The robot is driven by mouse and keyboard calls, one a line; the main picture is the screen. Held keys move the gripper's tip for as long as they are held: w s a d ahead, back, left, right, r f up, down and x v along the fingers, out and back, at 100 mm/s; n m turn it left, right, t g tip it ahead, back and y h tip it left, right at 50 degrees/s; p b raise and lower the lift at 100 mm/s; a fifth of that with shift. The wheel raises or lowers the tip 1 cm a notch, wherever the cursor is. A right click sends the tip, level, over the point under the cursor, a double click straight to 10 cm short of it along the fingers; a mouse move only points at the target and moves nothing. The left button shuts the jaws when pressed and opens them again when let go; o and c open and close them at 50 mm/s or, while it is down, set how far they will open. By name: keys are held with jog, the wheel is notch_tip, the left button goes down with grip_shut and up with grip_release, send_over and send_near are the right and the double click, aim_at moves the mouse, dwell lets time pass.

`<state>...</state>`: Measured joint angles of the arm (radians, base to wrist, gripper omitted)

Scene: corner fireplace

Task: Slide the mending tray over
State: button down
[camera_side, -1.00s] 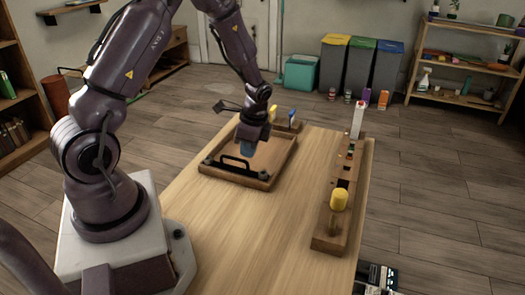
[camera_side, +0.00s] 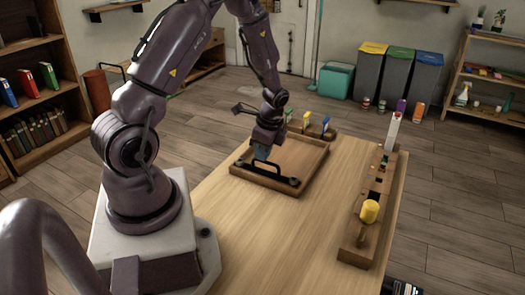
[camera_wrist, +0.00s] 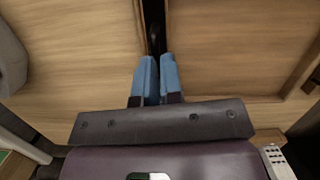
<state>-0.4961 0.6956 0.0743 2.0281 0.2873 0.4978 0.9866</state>
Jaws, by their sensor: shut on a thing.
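The mending tray (camera_side: 302,156) is a shallow square wooden tray on the table, with a black bar handle (camera_side: 283,177) along its near side and a dark round knob by the near right corner. The tray looks empty inside. My gripper (camera_side: 262,153) is down at the handle, with its blue fingertips shut on it. In the wrist view, the blue fingers (camera_wrist: 159,75) are close together, with the dark handle (camera_wrist: 155,28) running up from between them. The exact grip is partly hidden.
Behind the tray stands a small wooden holder with yellow and blue pieces (camera_side: 326,124). At the right, a long slotted wooden board (camera_side: 352,248) carries a yellow cylinder (camera_side: 370,211) and a tall white block (camera_side: 392,131). The table (camera_side: 255,240) is bare in front of the tray.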

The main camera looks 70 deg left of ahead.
jog(key=w+d, duration=0.6)
jog(key=w+d+f, duration=0.1)
jog(key=w+d, duration=0.2)
jog(key=w, duration=0.1)
jog(key=shift+w+d, duration=0.1)
jog(key=shift+d, duration=0.25)
jog(key=w+d+r, duration=0.1)
jog(key=w+d, duration=0.6)
jog(key=w, duration=0.2)
jog(key=shift+d+r, duration=0.3)
jog(key=shift+r, duration=0.05)
jog(key=c, duration=1.8)
grip_release()
jog(key=shift+w, duration=0.1)
jog(key=shift+c, duration=0.2)
